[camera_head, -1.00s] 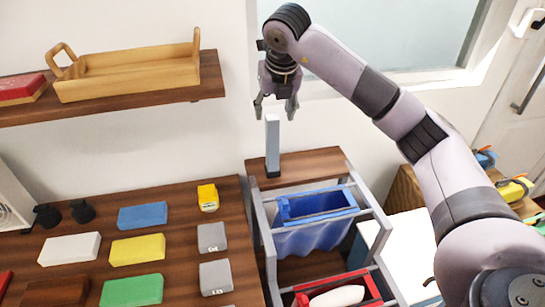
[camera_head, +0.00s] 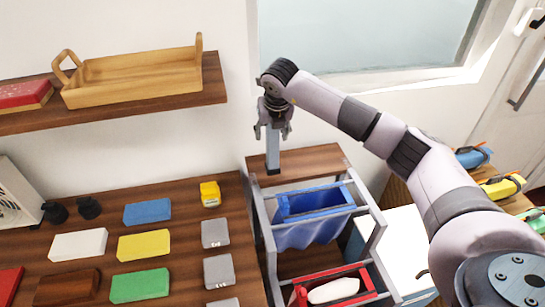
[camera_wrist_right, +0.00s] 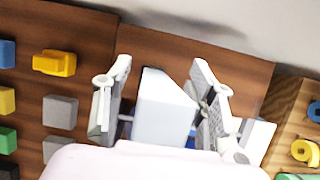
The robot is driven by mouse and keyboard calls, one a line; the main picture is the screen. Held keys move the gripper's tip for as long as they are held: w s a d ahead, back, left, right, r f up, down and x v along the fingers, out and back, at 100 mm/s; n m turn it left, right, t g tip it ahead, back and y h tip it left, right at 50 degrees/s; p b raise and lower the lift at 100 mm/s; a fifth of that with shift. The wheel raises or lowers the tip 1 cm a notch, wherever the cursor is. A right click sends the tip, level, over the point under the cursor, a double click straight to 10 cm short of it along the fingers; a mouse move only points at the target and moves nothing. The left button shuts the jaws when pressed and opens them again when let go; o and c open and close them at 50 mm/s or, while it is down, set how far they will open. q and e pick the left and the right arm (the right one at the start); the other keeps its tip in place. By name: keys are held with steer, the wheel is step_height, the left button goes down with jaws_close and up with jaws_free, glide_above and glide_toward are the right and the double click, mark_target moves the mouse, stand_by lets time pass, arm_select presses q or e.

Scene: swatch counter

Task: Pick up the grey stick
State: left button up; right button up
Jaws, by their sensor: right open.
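The grey stick (camera_head: 273,153) stands upright on the brown top board of the rack, to the right of the swatch counter. My right gripper (camera_head: 272,131) points down over it, with its fingers on either side of the stick's upper part. In the right wrist view, the stick's pale end (camera_wrist_right: 164,104) sits between the two open fingers of the gripper (camera_wrist_right: 160,112). A gap shows on the left side; on the right, I cannot tell whether the finger touches. My left gripper is not in view.
Below the board, the rack holds a blue bin (camera_head: 315,206) and a red bin (camera_head: 342,287). The counter (camera_head: 190,255) at the left carries several coloured blocks and a small yellow item (camera_head: 210,194). A wooden tray (camera_head: 130,77) sits on the wall shelf.

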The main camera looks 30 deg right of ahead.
jaws_close()
stand_by(0.6)
steer(key=shift+r, duration=0.1)
